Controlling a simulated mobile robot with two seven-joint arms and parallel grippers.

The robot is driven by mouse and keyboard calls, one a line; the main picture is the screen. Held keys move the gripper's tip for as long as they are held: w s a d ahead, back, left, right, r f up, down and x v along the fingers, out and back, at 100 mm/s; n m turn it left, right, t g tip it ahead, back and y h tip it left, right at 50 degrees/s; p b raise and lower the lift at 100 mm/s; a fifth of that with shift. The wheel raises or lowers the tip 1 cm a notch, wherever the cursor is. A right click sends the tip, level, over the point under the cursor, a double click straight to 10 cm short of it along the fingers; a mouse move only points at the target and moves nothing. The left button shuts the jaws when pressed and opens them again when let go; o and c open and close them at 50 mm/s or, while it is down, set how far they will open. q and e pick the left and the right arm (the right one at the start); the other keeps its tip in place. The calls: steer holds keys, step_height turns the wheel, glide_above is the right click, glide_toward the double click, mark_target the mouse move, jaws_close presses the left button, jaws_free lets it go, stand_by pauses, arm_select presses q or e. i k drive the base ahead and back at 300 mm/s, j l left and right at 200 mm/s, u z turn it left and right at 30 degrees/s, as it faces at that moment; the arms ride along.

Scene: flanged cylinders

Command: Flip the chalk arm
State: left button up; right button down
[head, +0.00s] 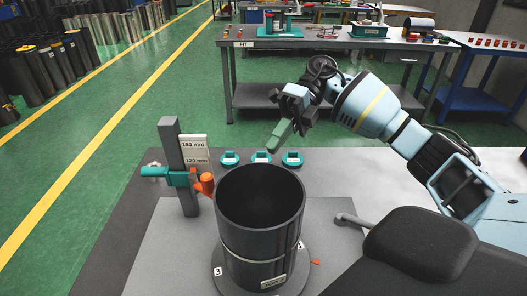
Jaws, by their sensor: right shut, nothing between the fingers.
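A grey post (174,150) stands upright behind and left of a dark open-topped cylinder (260,232). The chalk arm seems to be the teal piece (180,179) clamped across the post, with an orange end (205,185) at the cylinder's upper left rim. I cannot tell whether that end touches the rim. The cylinder stands on a round dark plate (234,284) with white numbers. My right gripper (275,141) is shut and empty, in the air beyond the cylinder, right of the post and apart from the arm. My left gripper is not in view.
A plate reading 160 mm and 120 mm (195,150) is beside the post. Several small teal holders (230,158) line the table's back. A grey lever (345,219) sticks out right of the cylinder. A workbench (315,42) stands farther back, across green floor.

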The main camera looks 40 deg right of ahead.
mark_target(206, 187)
steer(key=k, duration=2)
